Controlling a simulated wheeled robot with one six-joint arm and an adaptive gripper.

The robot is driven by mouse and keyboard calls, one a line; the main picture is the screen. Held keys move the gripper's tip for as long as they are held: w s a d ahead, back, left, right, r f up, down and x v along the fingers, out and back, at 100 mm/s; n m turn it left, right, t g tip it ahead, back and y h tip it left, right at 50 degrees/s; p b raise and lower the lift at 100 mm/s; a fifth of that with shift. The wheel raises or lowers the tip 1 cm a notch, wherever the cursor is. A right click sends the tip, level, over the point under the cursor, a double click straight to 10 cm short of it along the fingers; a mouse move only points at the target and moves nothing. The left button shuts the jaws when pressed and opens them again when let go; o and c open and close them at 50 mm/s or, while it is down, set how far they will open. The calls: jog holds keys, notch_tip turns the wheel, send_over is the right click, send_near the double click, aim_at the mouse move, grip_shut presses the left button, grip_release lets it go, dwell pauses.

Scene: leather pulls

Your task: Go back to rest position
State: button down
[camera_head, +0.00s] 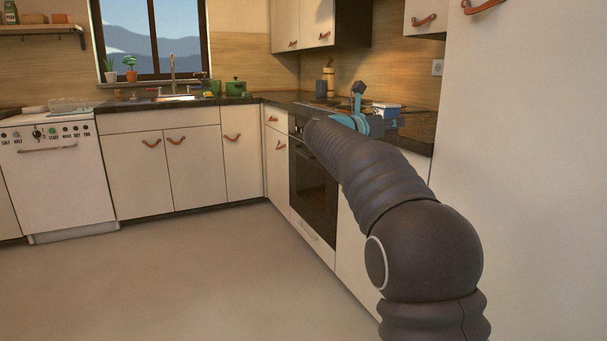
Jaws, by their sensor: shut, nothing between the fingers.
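My arm reaches from the lower right of the head view up towards the stove counter. My gripper (357,97) is at its far end, in front of the dark counter on the right side, small in the picture. Its fingers point up and are together, with nothing seen between them. The teal wrist part sits just below it. My arm hides part of the oven and the counter edge.
An oven (313,190) is set under the right counter (417,127). A white and blue box (386,110) stands behind my gripper. A green pot (235,88) stands near the sink (177,97). A dishwasher (55,175) is at left. The floor (180,285) is clear.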

jog(key=w+a+f+n+t+y, duration=0.5)
jog(key=w+a+n+t+y, duration=0.4)
jog(key=n, duration=0.9)
jog(key=s+a+f+n+g+y, duration=0.4)
jog(key=s+a+f+n+y, duration=0.55)
jog(key=n, duration=0.55)
jog(key=s+f+n+g, duration=0.4)
jog(key=s+f+n, duration=0.15)
jog(key=s, duration=0.65)
jog(key=s+f+n+g, duration=0.3)
jog(key=s+f+n, duration=0.3)
jog(key=s, duration=0.6)
jog(key=s+d+f, duration=0.1)
jog(key=s+d, duration=0.1)
jog(key=s, duration=0.5)
jog(key=s+d+f+g+h, duration=0.1)
jog(key=s+d, duration=0.2)
jog(key=s, duration=0.4)
jog(key=s+d+f+n+h, duration=0.1)
jog(key=s+d, duration=0.1)
jog(key=s, duration=0.5)
jog(key=shift+d+f+p, duration=0.15)
jog(key=shift+d+p, duration=0.2)
jog(key=shift+d, duration=0.05)
